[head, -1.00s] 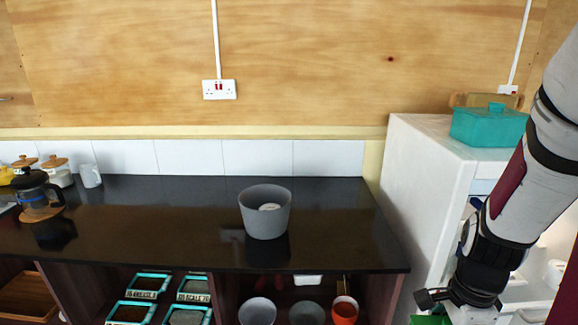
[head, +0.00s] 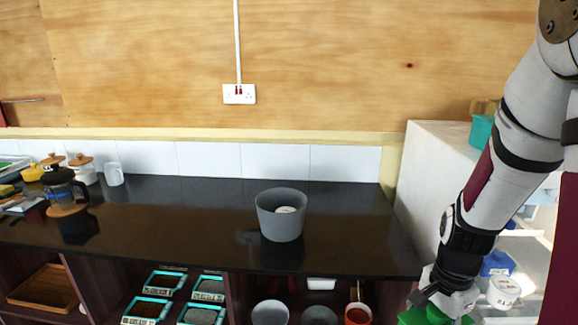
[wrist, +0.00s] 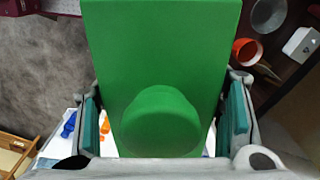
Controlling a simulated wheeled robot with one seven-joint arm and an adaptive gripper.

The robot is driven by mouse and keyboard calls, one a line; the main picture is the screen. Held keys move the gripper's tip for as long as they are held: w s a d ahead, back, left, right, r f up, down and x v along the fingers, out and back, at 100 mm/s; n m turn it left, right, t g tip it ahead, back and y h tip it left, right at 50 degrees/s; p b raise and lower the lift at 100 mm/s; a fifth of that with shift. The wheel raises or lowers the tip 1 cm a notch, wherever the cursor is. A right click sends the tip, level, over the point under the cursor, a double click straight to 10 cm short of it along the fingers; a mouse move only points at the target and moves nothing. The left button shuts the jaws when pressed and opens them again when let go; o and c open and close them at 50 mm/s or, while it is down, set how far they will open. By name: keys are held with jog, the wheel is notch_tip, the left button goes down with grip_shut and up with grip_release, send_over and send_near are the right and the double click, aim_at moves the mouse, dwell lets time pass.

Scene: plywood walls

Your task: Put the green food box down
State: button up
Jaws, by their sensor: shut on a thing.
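The green food box (wrist: 165,55) fills the middle of the wrist view, with a round green knob on its face towards the camera. My gripper (wrist: 165,118) has one finger pad on each side of the box and is shut on it. In the head view the green box (head: 425,315) shows only in part at the bottom edge, below my gripper (head: 440,298). It is held in the air in front of the counter's right end. The lower part of the box is out of the head view.
The dark counter (head: 150,215) has wide clear areas. A grey pot (head: 281,217) stands on it right of centre; a coffee press (head: 65,190) and jars stand at left. A white fridge (head: 440,165) stands at right. Shelves below hold bowls and teal-framed trays (head: 165,281).

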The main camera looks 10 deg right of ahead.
jog(key=w+a+f+n, duration=0.2)
jog(key=w+a+n, duration=0.6)
jog(key=w+a+f+n, duration=0.3)
jog(key=w+a+n, duration=0.5)
jog(key=w, duration=0.1)
jog(key=shift+w+a, duration=0.15)
jog(key=shift+w, duration=0.15)
jog(key=shift+s, duration=0.1)
